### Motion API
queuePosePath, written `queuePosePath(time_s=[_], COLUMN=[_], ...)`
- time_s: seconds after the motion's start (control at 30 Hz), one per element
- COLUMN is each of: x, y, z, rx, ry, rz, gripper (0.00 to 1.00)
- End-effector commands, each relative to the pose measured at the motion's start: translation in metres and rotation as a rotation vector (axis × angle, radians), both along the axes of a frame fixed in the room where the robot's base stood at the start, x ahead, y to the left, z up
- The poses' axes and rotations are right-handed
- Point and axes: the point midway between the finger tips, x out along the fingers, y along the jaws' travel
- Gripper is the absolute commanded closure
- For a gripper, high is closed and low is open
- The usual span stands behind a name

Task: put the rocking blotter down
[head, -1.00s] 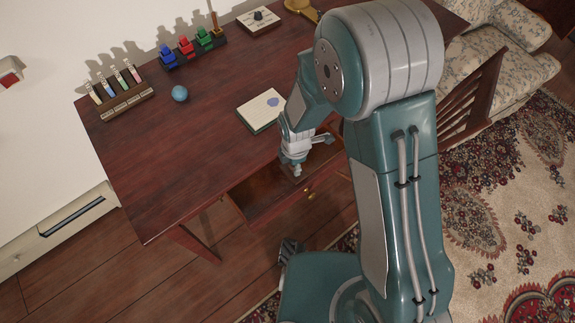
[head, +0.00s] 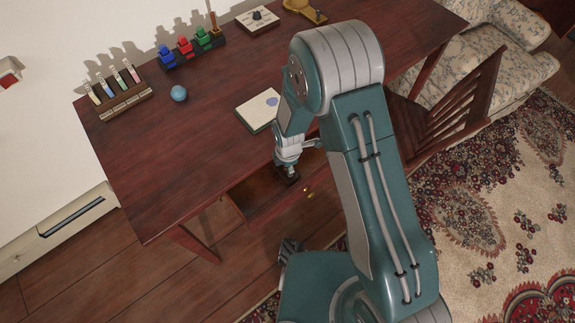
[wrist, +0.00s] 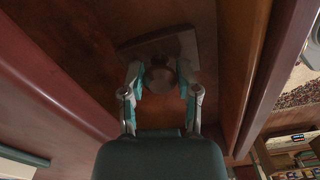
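The rocking blotter (wrist: 186,47) is a dark brown block with a round knob, seen in the wrist view at the upper middle. My gripper (wrist: 160,72) has one finger on each side of the knob and looks shut on it. In the head view my gripper (head: 288,164) points down over the open drawer (head: 256,199) at the desk's front, with the blotter (head: 287,178) as a dark shape under the fingertips. I cannot tell whether its underside touches the drawer floor.
The desk (head: 185,155) holds a notepad (head: 257,112) just behind my gripper, a blue ball (head: 179,93), a rack of labelled tubes (head: 124,101) and coloured clips (head: 186,49). A wooden chair (head: 462,105) stands right. The desk's left front is clear.

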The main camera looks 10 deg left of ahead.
Motion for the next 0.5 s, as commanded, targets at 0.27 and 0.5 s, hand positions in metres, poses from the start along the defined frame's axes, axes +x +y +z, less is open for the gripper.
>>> queuePosePath(time_s=[0.27,0.5], x=[0.000,0.000], y=[0.000,0.000], z=[0.000,0.013], rx=[0.000,0.001], ry=[0.000,-0.002], rz=[0.000,0.000], gripper=[0.46,0.46])
